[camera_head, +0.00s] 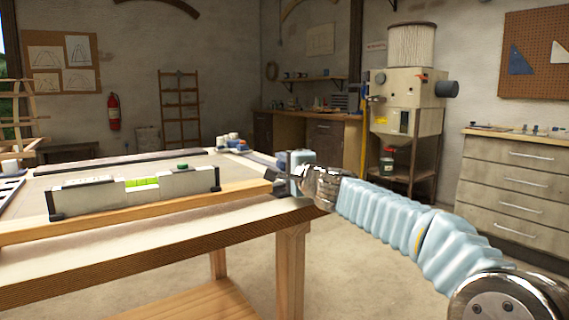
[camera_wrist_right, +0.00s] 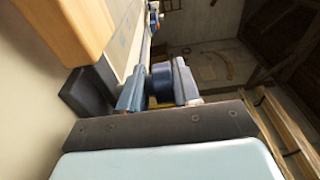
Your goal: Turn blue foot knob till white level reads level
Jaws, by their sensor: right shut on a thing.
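The white level (camera_head: 105,193) lies along the wood-edged board (camera_head: 120,228) on the bench, at left in the head view. Its yellow-green vial (camera_head: 141,183) faces me, but the bubble is too small to read. My right gripper (camera_head: 276,178) reaches in from the right to the board's right corner. In the right wrist view its two fingers (camera_wrist_right: 160,88) stand on either side of the dark blue foot knob (camera_wrist_right: 161,76) and are shut on it. The knob sits beside the board's dark corner piece. In the head view the gripper hides the knob. My left gripper is out of view.
The wooden bench leg (camera_head: 290,262) is below my right gripper. The floor (camera_head: 350,290) right of the bench is clear up to the drawer cabinet (camera_head: 515,180).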

